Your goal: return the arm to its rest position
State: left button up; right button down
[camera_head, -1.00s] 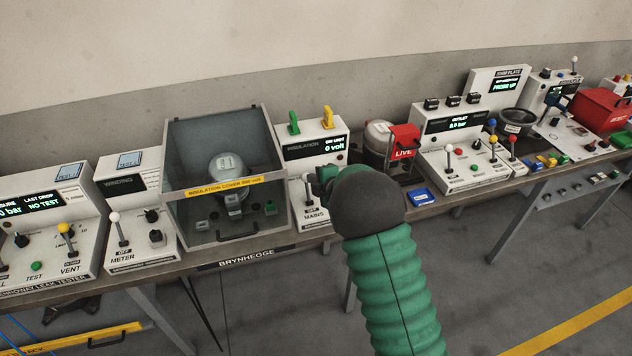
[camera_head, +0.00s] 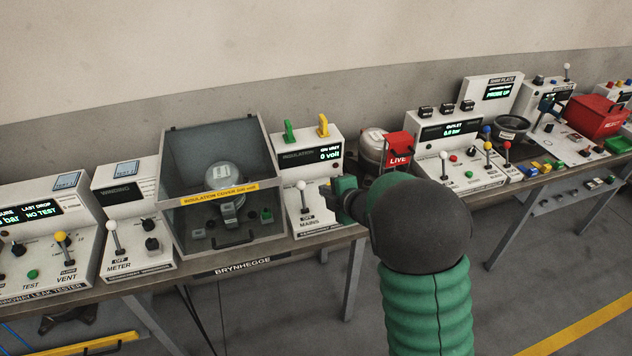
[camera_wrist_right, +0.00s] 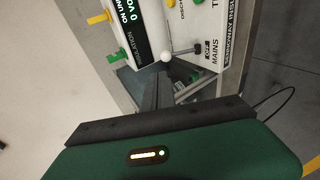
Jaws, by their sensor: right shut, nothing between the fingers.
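My right arm, with a green ribbed sleeve and a dark rounded wrist cover, reaches in from the bottom right of the head view. Its right gripper (camera_head: 328,192) is shut and empty, just right of the white-knobbed MAINS lever (camera_head: 301,192) on the insulation tester (camera_head: 323,155). The right gripper (camera_wrist_right: 158,78) also shows in the right wrist view, its fingers together below the lever's white knob (camera_wrist_right: 166,57). I cannot tell whether the fingers touch the lever. My left gripper is in neither view.
A clear insulation cover box (camera_head: 182,213) with a compressor inside stands left of the tester. A winding meter (camera_head: 118,192) is further left. A red LIVE sign (camera_head: 399,148), an outlet panel (camera_head: 450,130) and a red bin (camera_head: 592,116) stand to the right. The bench is crowded.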

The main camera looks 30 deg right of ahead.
jog(key=s+a+f+m+g, duration=0.3)
jog(key=s+a+m, duration=0.2)
jog(key=s, duration=0.3)
jog(key=s+a+f+m+g, duration=0.3)
jog(key=s+a+m, duration=0.3)
jog(key=s, duration=0.2)
jog(key=s+a+f+m+g, duration=0.3)
jog(key=s+a+m, duration=0.2)
jog(key=s, duration=0.4)
jog(key=shift+a+f+g+y, duration=0.3)
jog(key=shift+a, duration=0.55)
jog(key=c, duration=2.2)
grip_release()
